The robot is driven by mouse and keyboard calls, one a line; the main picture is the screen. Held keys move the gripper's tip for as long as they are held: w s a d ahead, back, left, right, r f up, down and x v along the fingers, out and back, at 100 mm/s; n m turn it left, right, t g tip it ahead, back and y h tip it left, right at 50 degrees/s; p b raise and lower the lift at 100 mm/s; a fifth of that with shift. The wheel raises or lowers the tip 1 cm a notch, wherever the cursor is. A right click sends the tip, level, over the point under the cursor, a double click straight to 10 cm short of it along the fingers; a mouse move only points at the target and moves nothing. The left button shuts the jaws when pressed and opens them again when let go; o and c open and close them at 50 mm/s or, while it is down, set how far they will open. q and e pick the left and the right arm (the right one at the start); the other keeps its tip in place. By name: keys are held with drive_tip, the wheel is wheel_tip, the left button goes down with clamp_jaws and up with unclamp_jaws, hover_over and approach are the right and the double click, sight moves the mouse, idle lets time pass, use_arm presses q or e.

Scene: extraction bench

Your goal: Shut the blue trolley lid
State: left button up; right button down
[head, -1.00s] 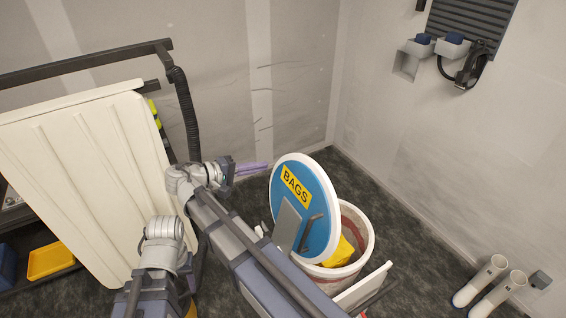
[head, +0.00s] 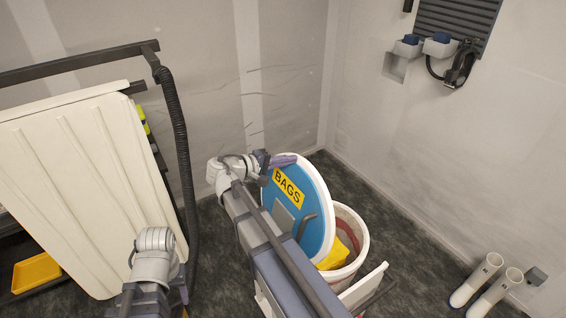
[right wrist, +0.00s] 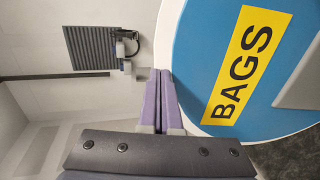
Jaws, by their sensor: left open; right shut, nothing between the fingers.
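The blue lid (head: 318,228) has a white rim and a yellow BAGS label (head: 289,188). It stands tilted up over the round white bin (head: 362,240), leaving the right side of the opening uncovered. My right gripper (head: 284,160) has purple fingers closed together with nothing between them. They overlap the lid's upper rim in the head view; contact is unclear. In the right wrist view, the closed fingers (right wrist: 158,100) lie beside the rim of the lid (right wrist: 205,50). My left arm shows at lower left, but its gripper fingers are not visible.
A yellow item (head: 338,256) sits inside the bin. A cream ribbed panel (head: 80,190) and a yellow tray (head: 36,272) are at left. White boots (head: 478,280) stand at lower right. Dark floor between bin and right wall is clear.

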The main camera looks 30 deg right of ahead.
idle(0.3)
drive_tip(key=w+d+f+y+b, duration=0.1)
drive_tip(key=d+f+y+b, duration=0.1)
drive_tip(key=d+f, duration=0.45)
drive_tip(key=d+f+y+b, duration=0.1)
drive_tip(key=d+f+b, duration=0.15)
drive_tip(key=d, duration=0.75)
drive_tip(key=w+d+f+y+b, duration=0.1)
drive_tip(key=d+f+y+b, duration=0.1)
drive_tip(key=d+f, duration=0.5)
drive_tip(key=d+f+y+b, duration=0.2)
drive_tip(key=d+f+b, duration=0.1)
drive_tip(key=f+b, duration=0.2)
drive_tip(key=d+f+y+b, duration=0.2)
drive_tip(key=f+b, duration=0.3)
drive_tip(key=f, duration=0.4)
drive_tip(key=d+f+g+y+b, duration=0.1)
drive_tip(key=d+f+y+b, duration=0.1)
drive_tip(key=d+f+b, duration=0.2)
drive_tip(key=shift+w+d+f+b, duration=0.15)
drive_tip(key=shift+f+b, duration=0.4)
drive_tip(key=shift+f, duration=0.4)
drive_tip(key=shift+w+f+b, duration=0.15)
drive_tip(key=shift+f+b, duration=0.4)
drive_tip(key=shift+f, duration=0.35)
drive_tip(key=shift+f+b, duration=0.3)
drive_tip(key=shift+s+a+f+b, duration=0.1)
drive_tip(key=shift+s+a+b, duration=0.15)
drive_tip(key=shift+b, duration=0.2)
